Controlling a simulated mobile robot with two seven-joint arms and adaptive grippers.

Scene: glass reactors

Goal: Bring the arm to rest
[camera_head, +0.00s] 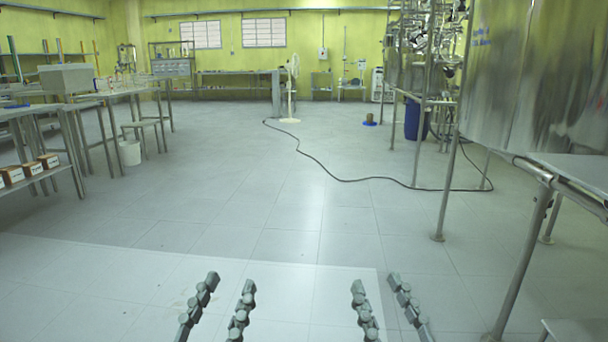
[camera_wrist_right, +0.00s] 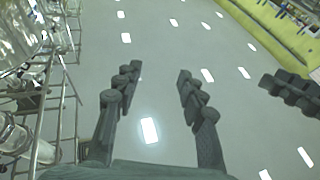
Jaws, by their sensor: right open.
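My left gripper (camera_head: 230,282) and my right gripper (camera_head: 376,284) show at the bottom of the head view, side by side over the floor with a gap between them. The fingers of each stand apart with nothing between them. In the right wrist view, the right gripper (camera_wrist_right: 159,74) has its two dark fingers spread over bare floor. Dark finger parts of my left gripper (camera_wrist_right: 292,92) come in at the right edge of that view. Neither gripper touches anything visible.
A dark hose (camera_head: 345,180) crosses the floor. The middle floor is otherwise clear.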

